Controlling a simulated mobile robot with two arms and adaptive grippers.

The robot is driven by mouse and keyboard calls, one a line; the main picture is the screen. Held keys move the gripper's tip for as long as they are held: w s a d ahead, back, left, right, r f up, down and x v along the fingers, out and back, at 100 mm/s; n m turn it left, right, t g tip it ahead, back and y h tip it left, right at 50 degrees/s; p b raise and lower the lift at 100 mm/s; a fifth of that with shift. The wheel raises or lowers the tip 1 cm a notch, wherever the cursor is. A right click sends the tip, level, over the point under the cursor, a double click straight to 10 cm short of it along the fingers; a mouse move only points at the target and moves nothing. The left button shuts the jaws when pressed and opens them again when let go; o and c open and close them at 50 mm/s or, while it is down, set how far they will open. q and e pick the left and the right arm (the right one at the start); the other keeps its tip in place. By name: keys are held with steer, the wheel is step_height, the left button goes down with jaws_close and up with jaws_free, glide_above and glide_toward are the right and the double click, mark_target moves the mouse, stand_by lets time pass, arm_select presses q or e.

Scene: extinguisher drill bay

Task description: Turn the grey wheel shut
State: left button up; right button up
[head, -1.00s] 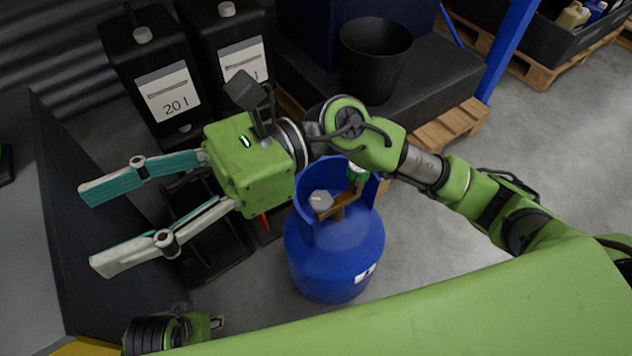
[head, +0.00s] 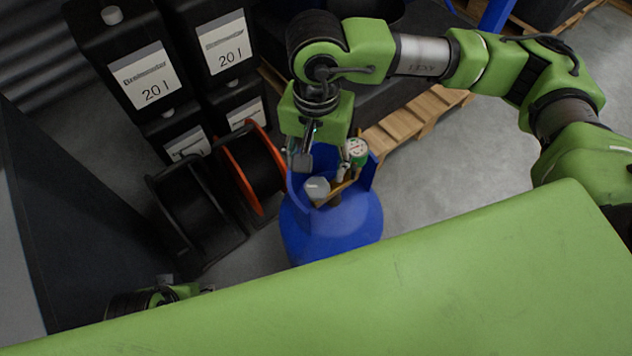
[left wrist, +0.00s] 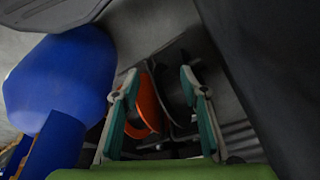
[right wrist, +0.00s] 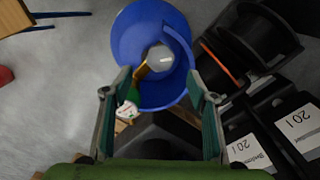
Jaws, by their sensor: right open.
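The grey wheel (head: 317,188) sits on the brass valve inside the collar of a blue gas cylinder (head: 335,225). It also shows in the right wrist view (right wrist: 160,57), in line with the gap between the fingers and beyond their tips. My right gripper (right wrist: 158,84) is open and empty and points down above the cylinder; in the head view, its body hides part of the collar. A green and white fitting (head: 355,152) is beside the valve. My left gripper (left wrist: 158,78) is open and empty, with the cylinder (left wrist: 58,82) to its left.
An orange-rimmed black reel (head: 250,170) and a black reel (head: 195,215) stand left of the cylinder. Black 20 l canisters (head: 135,65) are stacked behind. A wooden pallet (head: 415,120) lies behind on the right. The floor right of the cylinder is clear.

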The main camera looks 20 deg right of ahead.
mark_target(316, 188)
arm_select(q)
steer(key=b+v, duration=0.1)
steer(key=v, duration=0.2)
steer(key=shift+r, duration=0.35)
arm_select(e)
step_height(316, 188, down, 8)
steer(key=shift+f, duration=0.1)
steer(key=shift+c, duration=0.4)
steer(key=c, duration=1)
